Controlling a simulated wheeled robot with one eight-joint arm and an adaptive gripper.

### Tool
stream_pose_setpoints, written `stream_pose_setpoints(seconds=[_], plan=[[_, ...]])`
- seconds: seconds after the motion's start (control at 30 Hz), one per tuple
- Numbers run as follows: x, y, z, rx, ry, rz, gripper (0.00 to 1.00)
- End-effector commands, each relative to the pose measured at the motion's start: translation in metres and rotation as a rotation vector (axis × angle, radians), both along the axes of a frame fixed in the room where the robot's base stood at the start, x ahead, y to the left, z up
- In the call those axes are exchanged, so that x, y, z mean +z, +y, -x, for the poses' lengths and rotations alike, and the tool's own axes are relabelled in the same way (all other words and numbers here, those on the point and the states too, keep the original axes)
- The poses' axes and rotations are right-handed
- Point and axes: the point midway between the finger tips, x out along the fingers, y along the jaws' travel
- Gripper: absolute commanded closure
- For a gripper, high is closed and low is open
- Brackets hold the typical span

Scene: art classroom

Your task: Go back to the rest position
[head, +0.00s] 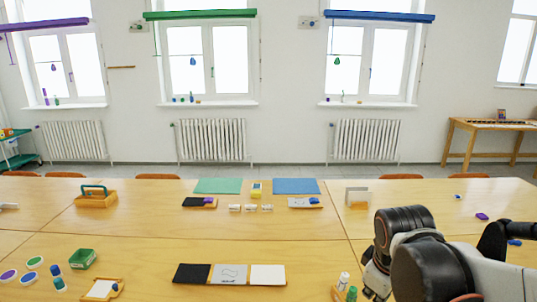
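My arm reaches in from the right edge over the front right of the table. Its dark and light grey end, with my gripper (375,282) partly showing, is low in the picture beside a white bottle with a green one. The fingers are mostly hidden by the arm and the bottom edge of the picture, so I cannot tell if they are open or shut or hold anything.
On the wooden table (140,240) lie a black, grey and white panel strip (229,274), a wooden caddy (95,197), a green box (82,259) and a small tray (103,290). Green (217,186) and blue (296,186) sheets lie at the back.

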Motion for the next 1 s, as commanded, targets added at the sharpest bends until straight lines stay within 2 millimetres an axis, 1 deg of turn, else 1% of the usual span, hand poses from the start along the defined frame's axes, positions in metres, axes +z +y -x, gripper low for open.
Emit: stream_pose_setpoints(seconds=[0.03,0.2,0.4,0.5,0.7,1.0], plan=[[0.006,0.003,0.011,-0.044,-0.030,-0.025,1.00],[0.023,0.013,0.037,-0.209,-0.133,-0.126,1.00],[0.034,0.024,0.067,-0.395,-0.241,-0.261,1.00],[0.036,0.029,0.078,-0.471,-0.282,-0.323,1.00],[0.039,0.033,0.090,-0.560,-0.327,-0.398,1.00],[0.039,0.034,0.091,-0.572,-0.332,-0.409,1.00]])
